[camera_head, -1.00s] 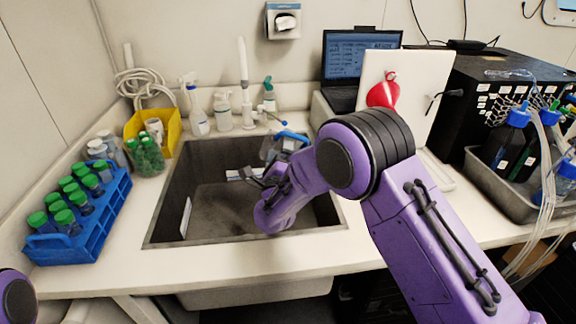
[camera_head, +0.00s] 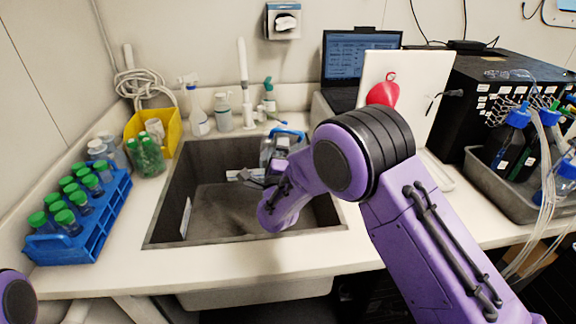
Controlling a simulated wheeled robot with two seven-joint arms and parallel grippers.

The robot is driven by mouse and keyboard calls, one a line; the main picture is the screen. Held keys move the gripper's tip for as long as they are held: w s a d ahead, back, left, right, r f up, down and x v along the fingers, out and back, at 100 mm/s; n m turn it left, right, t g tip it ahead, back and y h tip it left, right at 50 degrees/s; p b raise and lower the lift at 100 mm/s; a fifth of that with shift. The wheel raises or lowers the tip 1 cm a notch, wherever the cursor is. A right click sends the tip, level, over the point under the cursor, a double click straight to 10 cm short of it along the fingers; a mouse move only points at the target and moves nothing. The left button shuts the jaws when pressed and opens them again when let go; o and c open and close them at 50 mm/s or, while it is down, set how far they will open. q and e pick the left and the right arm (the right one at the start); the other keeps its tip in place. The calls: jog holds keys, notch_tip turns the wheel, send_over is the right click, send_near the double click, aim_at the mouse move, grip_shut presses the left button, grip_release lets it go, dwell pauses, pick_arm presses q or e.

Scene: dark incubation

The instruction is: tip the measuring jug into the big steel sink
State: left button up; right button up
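The measuring jug (camera_head: 273,150) is clear with a blue rim or handle at its top. It is over the back right part of the big steel sink (camera_head: 215,150), and my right arm hides part of it. My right gripper (camera_head: 262,178) reaches over the sink from the right and moves together with the jug, so it appears shut on it; the finger contact is mostly hidden. The jug looks nearly upright. Whether any liquid is in it cannot be told. My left gripper is not in view; only a bit of my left arm shows at the lower left.
A blue rack (camera_head: 85,240) of green-capped bottles stands left of the sink, with a yellow bin (camera_head: 170,128) behind it. Spray bottles (camera_head: 196,110) line the back edge. A laptop (camera_head: 350,60), a white board and a tray of bottles (camera_head: 540,205) are at the right.

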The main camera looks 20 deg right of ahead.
dwell(0.3)
jog(key=shift+w+a+r+n+t+y, duration=0.15)
jog(key=shift+r+n+y, duration=0.1)
jog(key=shift+n, duration=0.4)
jog(key=shift+s+a+r+n+t+y, duration=0.15)
jog(key=shift+n+y, duration=0.1)
jog(key=shift+n, duration=0.4)
jog(key=shift+w, duration=0.1)
jog(key=shift+w+a+r+n+y, duration=0.15)
jog(key=shift+n+y, duration=0.15)
jog(key=shift+n, duration=0.35)
jog(key=shift+s+a+r+n+y, duration=0.15)
jog(key=shift+n+y, duration=0.15)
jog(key=shift+n, duration=0.35)
jog(key=shift+w, duration=0.1)
